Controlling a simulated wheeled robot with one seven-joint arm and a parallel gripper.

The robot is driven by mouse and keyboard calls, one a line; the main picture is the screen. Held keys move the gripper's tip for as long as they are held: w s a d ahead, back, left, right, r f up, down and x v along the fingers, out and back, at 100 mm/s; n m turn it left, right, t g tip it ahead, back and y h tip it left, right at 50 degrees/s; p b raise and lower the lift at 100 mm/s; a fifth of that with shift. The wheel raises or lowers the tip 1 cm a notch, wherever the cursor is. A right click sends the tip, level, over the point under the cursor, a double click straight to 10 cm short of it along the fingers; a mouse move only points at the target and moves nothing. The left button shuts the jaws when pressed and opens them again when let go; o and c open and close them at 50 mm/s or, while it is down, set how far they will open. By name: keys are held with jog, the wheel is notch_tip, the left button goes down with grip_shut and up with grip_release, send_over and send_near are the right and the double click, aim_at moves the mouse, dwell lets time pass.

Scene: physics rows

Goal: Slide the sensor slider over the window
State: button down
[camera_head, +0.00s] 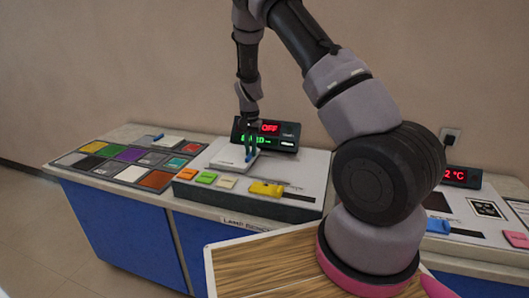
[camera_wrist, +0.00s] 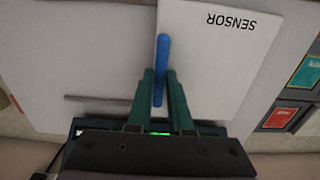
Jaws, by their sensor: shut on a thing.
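The sensor slider (camera_wrist: 225,62) is a white plate marked SENSOR, with a blue upright handle (camera_wrist: 163,55) at its edge. It also shows in the head view (camera_head: 229,161), on the raised white panel in front of the display. My gripper (camera_wrist: 162,78) has its green fingers shut on the blue handle. In the head view my gripper (camera_head: 248,148) reaches down to the slider from above. A dark slot (camera_wrist: 98,98) runs beside the plate in the wrist view. I cannot make out the window in either view.
A display (camera_head: 268,132) behind the slider reads OFF in red, above green text. Green, orange and pale blocks and a yellow slider (camera_head: 266,188) lie along the panel's front. A board of colour swatches (camera_head: 130,160) is at left. Another station with a red display (camera_head: 457,176) is at right.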

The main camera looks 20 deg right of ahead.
jog(key=shift+w+a+r, duration=0.1)
jog(key=shift+w+a, duration=0.3)
jog(key=shift+a, duration=0.2)
jog(key=c, duration=0.8)
grip_release()
jog(key=shift+a, duration=0.1)
notch_tip(320, 180, up, 11)
jog(key=shift+f, duration=0.15)
